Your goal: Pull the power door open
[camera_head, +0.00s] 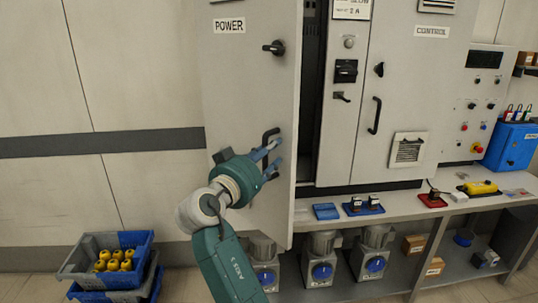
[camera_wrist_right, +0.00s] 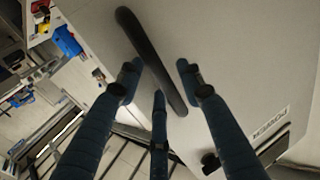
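The power door (camera_head: 240,90) is a tall light-grey panel labelled POWER. It stands partly open, swung out toward me, with a dark gap into the cabinet at its right edge. Its black bar handle (camera_head: 268,137) is low near that edge; a black knob (camera_head: 274,47) sits above. My right gripper (camera_head: 276,153) is at the handle. In the right wrist view, its blue fingers (camera_wrist_right: 158,72) are spread, with the dark handle (camera_wrist_right: 150,55) running between them. I cannot tell whether any finger touches it. My left gripper is in neither view.
The control cabinet door (camera_head: 405,90) is closed on the right. A grey bench (camera_head: 400,202) below holds blue trays, a red item and a blue box (camera_head: 512,147). Blue crates (camera_head: 140,240) with yellow items stand on the floor at left. The wall behind the door's left is clear.

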